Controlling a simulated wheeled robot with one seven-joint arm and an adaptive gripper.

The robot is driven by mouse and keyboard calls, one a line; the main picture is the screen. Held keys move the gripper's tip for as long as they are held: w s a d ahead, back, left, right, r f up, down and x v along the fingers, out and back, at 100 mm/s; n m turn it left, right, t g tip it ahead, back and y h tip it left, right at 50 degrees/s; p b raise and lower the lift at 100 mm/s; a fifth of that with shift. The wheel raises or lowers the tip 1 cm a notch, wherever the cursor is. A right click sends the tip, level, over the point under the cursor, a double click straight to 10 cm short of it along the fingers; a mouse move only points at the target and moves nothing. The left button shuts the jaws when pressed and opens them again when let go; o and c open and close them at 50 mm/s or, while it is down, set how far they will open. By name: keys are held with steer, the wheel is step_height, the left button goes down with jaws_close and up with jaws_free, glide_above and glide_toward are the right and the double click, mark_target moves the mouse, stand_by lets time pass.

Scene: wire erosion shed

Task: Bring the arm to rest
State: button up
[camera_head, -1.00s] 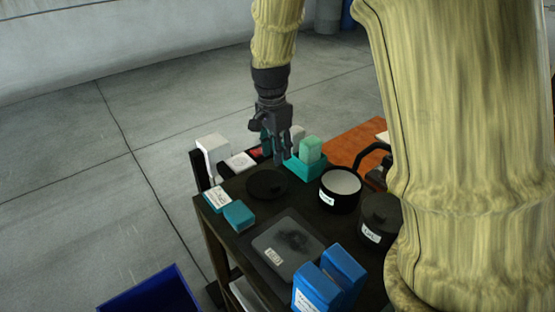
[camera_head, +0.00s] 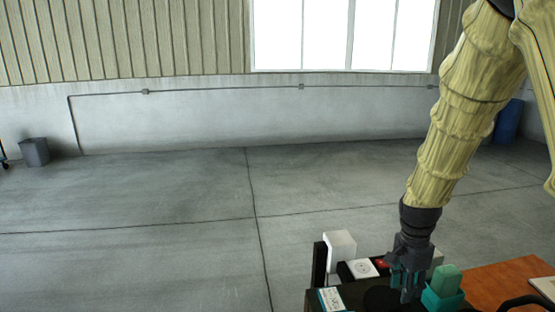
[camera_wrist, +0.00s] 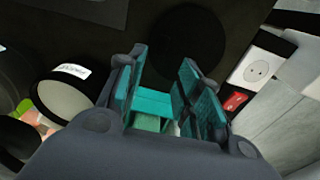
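My gripper (camera_head: 406,294) hangs from my sleeved arm at the lower right of the head view, pointing down over the dark cart top. In the wrist view my gripper (camera_wrist: 164,66) has its two teal-padded fingers spread apart, with nothing held between them. A teal holder (camera_head: 441,299) with a pale green block (camera_head: 447,280) stands just right of the gripper in the head view. Part of the teal holder (camera_wrist: 155,102) shows beyond and between the fingers in the wrist view.
A white box (camera_head: 340,246), a white socket plate (camera_head: 362,268) and a labelled teal box (camera_head: 331,299) stand left of the gripper. A black disc (camera_wrist: 183,42) lies near the fingers. A white-topped labelled pot (camera_wrist: 68,98) stands nearby. Open floor (camera_head: 150,230) lies left.

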mark_target(401, 309)
steer(key=shift+d+f+p, duration=0.2)
steer(key=shift+f+p, duration=0.75)
steer(key=shift+f, duration=2.6)
steer(key=shift+r+b, duration=1.8)
steer(key=shift+r, duration=4.2)
step_height(401, 309, down, 12)
steer(key=p, duration=0.3)
steer(key=shift+r+p, duration=0.15)
steer(key=shift+p, duration=0.2)
steer(key=shift+r, duration=0.2)
step_height(401, 309, up, 9)
steer(key=b, duration=0.3)
steer(key=shift+w+a+f+n+y+b, duration=0.15)
steer(key=shift+w+a+f+n, duration=0.85)
steer(key=shift+a+n, duration=1.2)
steer(key=shift+w+a+f+n+y+b, duration=0.1)
steer(key=shift+w+a+f+n+b, duration=0.35)
steer(key=shift+w+a+n, duration=1.65)
steer(key=shift+w+a+f+n+y+b, duration=0.1)
steer(key=shift+w+a+f+n, duration=0.55)
steer(key=shift+a+n, duration=1.65)
